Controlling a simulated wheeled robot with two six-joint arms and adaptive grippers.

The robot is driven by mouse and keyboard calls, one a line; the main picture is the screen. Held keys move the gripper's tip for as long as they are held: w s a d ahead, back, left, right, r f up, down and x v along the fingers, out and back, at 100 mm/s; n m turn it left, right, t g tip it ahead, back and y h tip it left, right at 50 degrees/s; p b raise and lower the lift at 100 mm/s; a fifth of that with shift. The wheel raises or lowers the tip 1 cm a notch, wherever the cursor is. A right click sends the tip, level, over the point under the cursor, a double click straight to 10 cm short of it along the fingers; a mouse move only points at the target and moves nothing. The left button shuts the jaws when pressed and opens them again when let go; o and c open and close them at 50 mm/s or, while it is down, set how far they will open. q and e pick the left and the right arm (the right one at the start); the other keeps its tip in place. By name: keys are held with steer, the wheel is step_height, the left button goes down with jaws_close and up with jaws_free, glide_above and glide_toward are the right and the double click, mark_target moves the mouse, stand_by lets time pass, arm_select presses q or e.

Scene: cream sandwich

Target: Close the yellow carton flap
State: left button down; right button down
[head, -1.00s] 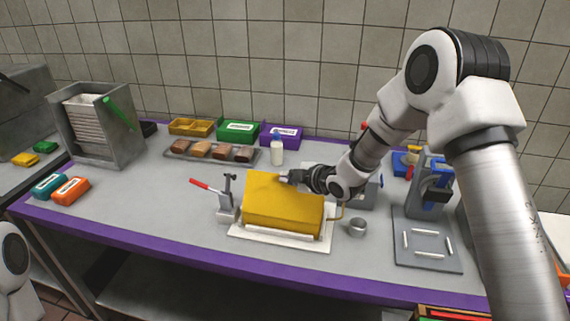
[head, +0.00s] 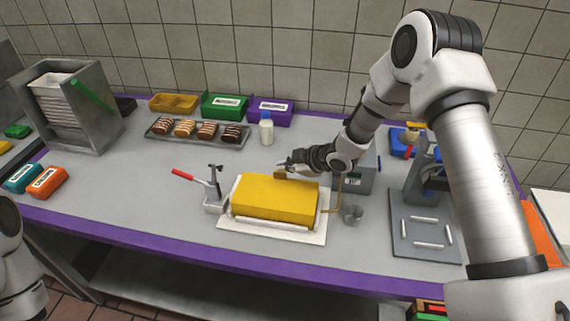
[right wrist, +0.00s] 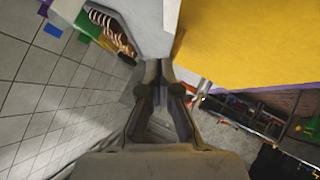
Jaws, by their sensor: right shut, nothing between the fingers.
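The yellow carton (head: 275,197) lies on a white board (head: 312,232) in the middle of the table. Its top looks flat and level, with a small brownish tab (head: 281,175) standing at its back edge. The carton's yellow surface also fills the upper right of the right wrist view (right wrist: 250,40). My right gripper (head: 283,164) is just behind and above the carton's back edge, shut and empty; its fingers show together in the right wrist view (right wrist: 160,68). I cannot tell whether it touches the carton. My left gripper is out of view.
A red-handled clamp (head: 213,190) stands left of the carton, a small metal cup (head: 352,214) to its right. Behind are a tray of striped pastries (head: 163,138), a bottle (head: 266,130) and coloured boxes (head: 225,106).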

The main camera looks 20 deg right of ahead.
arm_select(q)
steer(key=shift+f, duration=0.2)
arm_select(e)
steer(key=shift+f, duration=0.25)
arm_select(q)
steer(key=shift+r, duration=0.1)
arm_select(e)
steer(key=shift+r, duration=0.1)
